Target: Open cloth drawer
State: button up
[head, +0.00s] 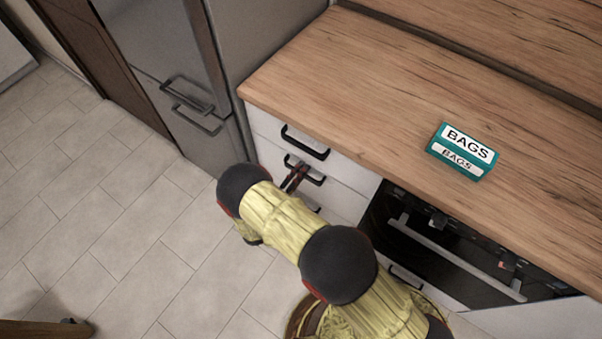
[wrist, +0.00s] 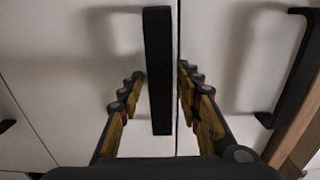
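A stack of white drawers stands left of the oven in the head view, with no label showing which is the cloth drawer. The top drawer (head: 268,124) has a black handle (head: 305,143), and the drawer below has another black handle (head: 314,179). The drawer fronts look closed. My gripper (head: 297,175) is at the second handle. In the wrist view, this handle (wrist: 158,60) stands upright between the two fingers of my gripper (wrist: 162,76). The fingers are apart, one on each side, with a visible gap on the right. Contact on the left is unclear.
The wooden worktop (head: 350,75) overhangs the drawers and carries a teal box of bags (head: 462,151). The oven (head: 440,240) is to the right. A grey fridge (head: 165,60) with two handles is to the left.

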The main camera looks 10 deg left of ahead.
grip_shut()
dwell(0.7)
